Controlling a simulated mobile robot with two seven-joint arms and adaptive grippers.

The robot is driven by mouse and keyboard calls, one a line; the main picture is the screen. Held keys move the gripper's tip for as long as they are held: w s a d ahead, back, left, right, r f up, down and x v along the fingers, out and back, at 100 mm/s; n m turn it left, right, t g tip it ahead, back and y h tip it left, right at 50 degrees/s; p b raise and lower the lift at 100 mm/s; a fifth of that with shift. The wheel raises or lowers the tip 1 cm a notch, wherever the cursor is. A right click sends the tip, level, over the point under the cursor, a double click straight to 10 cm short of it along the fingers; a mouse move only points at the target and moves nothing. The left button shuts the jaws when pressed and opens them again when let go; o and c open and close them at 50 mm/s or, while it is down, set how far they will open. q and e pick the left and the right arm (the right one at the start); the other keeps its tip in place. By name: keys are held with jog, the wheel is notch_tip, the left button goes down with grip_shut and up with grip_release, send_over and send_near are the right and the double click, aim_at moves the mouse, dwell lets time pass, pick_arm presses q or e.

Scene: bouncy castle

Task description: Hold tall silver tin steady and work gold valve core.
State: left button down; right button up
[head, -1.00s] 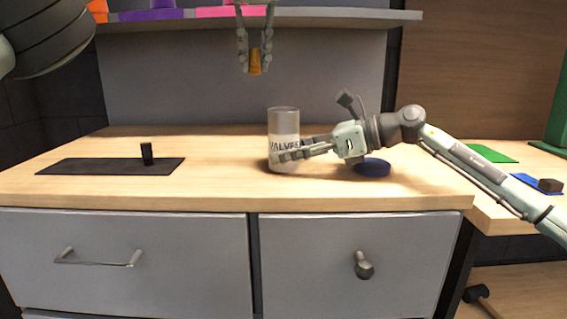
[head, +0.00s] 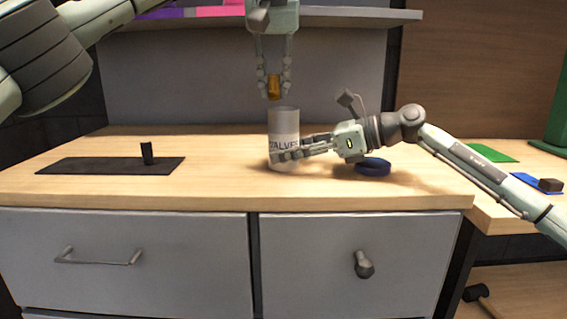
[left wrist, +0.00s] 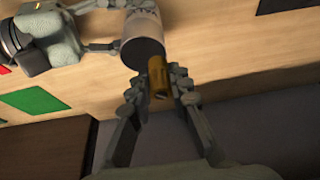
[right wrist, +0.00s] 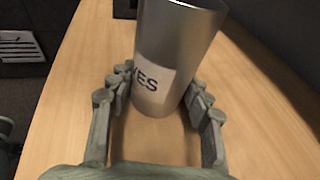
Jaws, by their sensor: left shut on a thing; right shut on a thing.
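The tall silver tin (head: 284,122) stands upright on the wooden worktop, with a white label reading VALVES. My right gripper (head: 285,155) is shut around its lower part from the right; the right wrist view shows a finger on each side of the tin (right wrist: 180,45). My left gripper (head: 274,88) points down and is shut on the gold valve core (head: 273,87). The core is just above the tin's rim, slightly left of its centre in the head view. In the left wrist view the core (left wrist: 158,78) sits between the fingertips beside the tin's dark open top (left wrist: 143,54).
A dark blue round thing (head: 373,167) lies under my right wrist. A black mat (head: 90,166) with a small black upright peg (head: 147,153) is at the left. A shelf (head: 350,17) runs behind my left gripper. The front middle of the worktop is clear.

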pick_arm(q)
jog(key=c, duration=1.3)
grip_release()
jog(key=shift+r, duration=0.1)
jog(key=v, duration=1.1)
jog(key=shift+s+r, duration=0.25)
jog(key=shift+r, duration=0.1)
